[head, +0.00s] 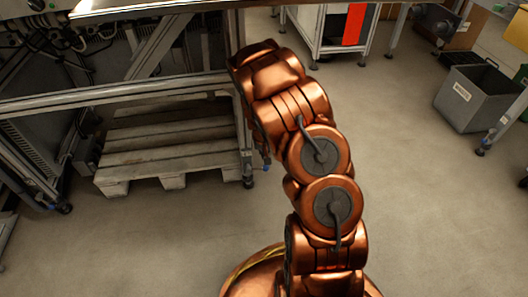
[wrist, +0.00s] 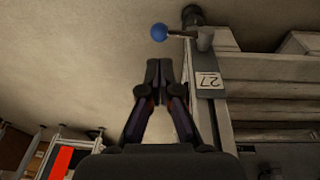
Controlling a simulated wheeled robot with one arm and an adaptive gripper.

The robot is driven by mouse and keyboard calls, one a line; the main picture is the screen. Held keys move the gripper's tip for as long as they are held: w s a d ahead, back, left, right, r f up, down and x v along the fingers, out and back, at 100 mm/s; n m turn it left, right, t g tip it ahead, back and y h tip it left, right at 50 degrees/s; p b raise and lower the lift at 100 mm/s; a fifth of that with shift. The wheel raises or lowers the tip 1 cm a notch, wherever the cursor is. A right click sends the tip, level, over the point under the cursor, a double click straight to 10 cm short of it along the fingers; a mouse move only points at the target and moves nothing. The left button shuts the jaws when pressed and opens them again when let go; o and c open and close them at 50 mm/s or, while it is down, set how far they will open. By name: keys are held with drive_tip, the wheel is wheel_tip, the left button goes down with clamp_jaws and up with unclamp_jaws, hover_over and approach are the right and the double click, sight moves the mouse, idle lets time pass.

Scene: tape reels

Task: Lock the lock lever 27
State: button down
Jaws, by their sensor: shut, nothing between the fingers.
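Lock lever 27 shows in the wrist view as a blue ball knob (wrist: 158,32) on a thin metal rod that joins a pivot on the frame leg. The ball points to the left, away from the leg. A label reading 27 (wrist: 208,82) is on the leg beside the pivot. My gripper (wrist: 159,72) is shut and empty. Its tips show below the ball in the picture, apart from it. In the head view the blue knob (head: 266,166) is small, beside the leg's foot and close to my arm. My gripper is hidden there behind my arm.
A metal frame (head: 150,92) stands at the left in the head view, with a wooden pallet (head: 165,150) under it. A grey bin (head: 480,97) and a cabinet with a red panel (head: 354,24) stand farther off. The floor between them is clear.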

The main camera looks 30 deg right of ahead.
sight(265, 167)
drive_tip(key=b+x, duration=0.3)
drive_tip(key=x, duration=0.5)
drive_tip(key=shift+f, duration=0.3)
